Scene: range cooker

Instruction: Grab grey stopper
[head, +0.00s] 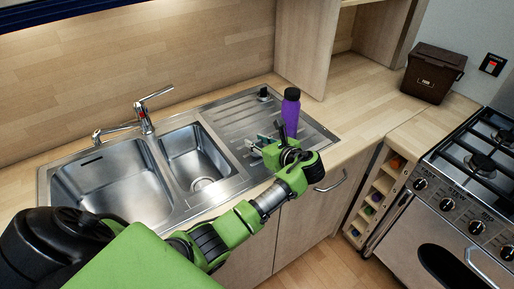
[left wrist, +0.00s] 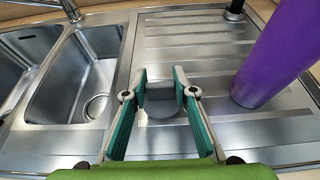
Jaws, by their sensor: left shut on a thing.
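The grey stopper (left wrist: 161,101) is between the fingertips of my left gripper (left wrist: 160,92) in the left wrist view. The fingers touch it from both sides and are shut on it. It is just over the ribbed steel drainboard; I cannot tell whether it touches the board. There the stopper is too small to make out. My right gripper is not in view.
A purple bottle (head: 290,115) with a black cap stands on the drainboard (head: 236,117), close right of the gripper. A small black item (head: 263,94) sits behind. The small basin (head: 196,158) and large basin (head: 110,185) lie left. A brown bin (head: 433,74) stands on the right counter.

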